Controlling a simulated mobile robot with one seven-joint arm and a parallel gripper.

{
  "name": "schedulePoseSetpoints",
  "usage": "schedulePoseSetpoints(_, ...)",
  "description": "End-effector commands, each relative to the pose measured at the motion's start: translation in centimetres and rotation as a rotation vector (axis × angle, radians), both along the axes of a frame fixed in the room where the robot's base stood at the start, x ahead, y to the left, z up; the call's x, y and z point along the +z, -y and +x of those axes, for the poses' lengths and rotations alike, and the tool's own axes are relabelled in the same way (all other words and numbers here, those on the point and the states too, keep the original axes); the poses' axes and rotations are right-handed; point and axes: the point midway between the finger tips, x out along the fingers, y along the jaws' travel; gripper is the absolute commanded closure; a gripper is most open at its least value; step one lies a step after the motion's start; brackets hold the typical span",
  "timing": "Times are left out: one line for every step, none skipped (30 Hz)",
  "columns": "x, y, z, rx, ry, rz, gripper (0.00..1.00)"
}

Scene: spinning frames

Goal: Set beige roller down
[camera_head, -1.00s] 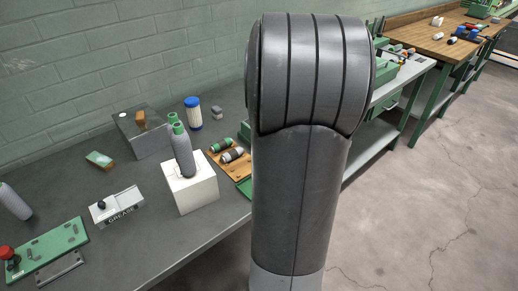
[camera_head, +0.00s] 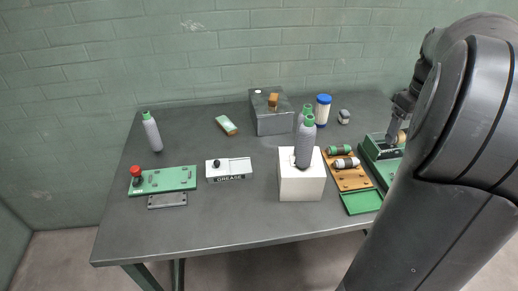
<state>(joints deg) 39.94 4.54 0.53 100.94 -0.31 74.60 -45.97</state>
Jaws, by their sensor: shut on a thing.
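My gripper (camera_head: 396,131) is at the right of the table, partly cut off by my own dark arm in front. It points down over a green fixture (camera_head: 376,151) and is shut on the beige roller (camera_head: 402,136), which shows only as a small tan patch beside the fingers. I cannot tell whether the roller touches the fixture. My arm hides the fixture's right side.
A wooden board (camera_head: 351,183) with rollers lies left of the fixture, with a green tray (camera_head: 361,203) in front. A white block (camera_head: 301,186) with grey bottles near it stands further left. A grease box (camera_head: 229,170) and green panel (camera_head: 178,180) lie left. The front-left tabletop is clear.

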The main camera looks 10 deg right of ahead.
Motion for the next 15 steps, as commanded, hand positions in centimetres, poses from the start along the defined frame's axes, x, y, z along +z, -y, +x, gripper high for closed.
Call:
schedulePoseSetpoints(0.1,-0.6,1.1,0.037,0.000,-0.001,0.49)
schedulePoseSetpoints(0.1,-1.0,1.8,0.061,-0.001,-0.002,0.49)
schedulePoseSetpoints(0.2,-1.5,2.8,0.096,-0.001,-0.003,0.49)
schedulePoseSetpoints(0.2,-2.0,3.5,0.124,-0.002,-0.003,0.49)
schedulePoseSetpoints(0.2,-2.5,4.3,0.154,-0.002,-0.004,0.49)
schedulePoseSetpoints(0.3,-3.4,5.5,0.199,-0.003,-0.005,0.49)
schedulePoseSetpoints(0.3,-4.1,6.4,0.233,-0.004,-0.005,0.49)
schedulePoseSetpoints(0.4,-4.8,7.4,0.271,-0.005,-0.006,0.49)
schedulePoseSetpoints(0.4,-5.9,8.7,0.323,-0.006,-0.005,0.49)
schedulePoseSetpoints(0.5,-6.8,9.8,0.367,-0.006,-0.007,0.49)
schedulePoseSetpoints(0.4,-7.8,10.9,0.410,-0.007,-0.007,0.49)
schedulePoseSetpoints(0.5,-9.2,12.3,0.469,-0.007,-0.008,0.49)
schedulePoseSetpoints(0.5,-10.3,13.3,0.512,-0.007,-0.009,0.49)
schedulePoseSetpoints(0.5,-11.4,14.2,0.555,-0.008,-0.009,0.49)
schedulePoseSetpoints(0.6,-12.9,15.4,0.610,-0.008,-0.009,0.49)
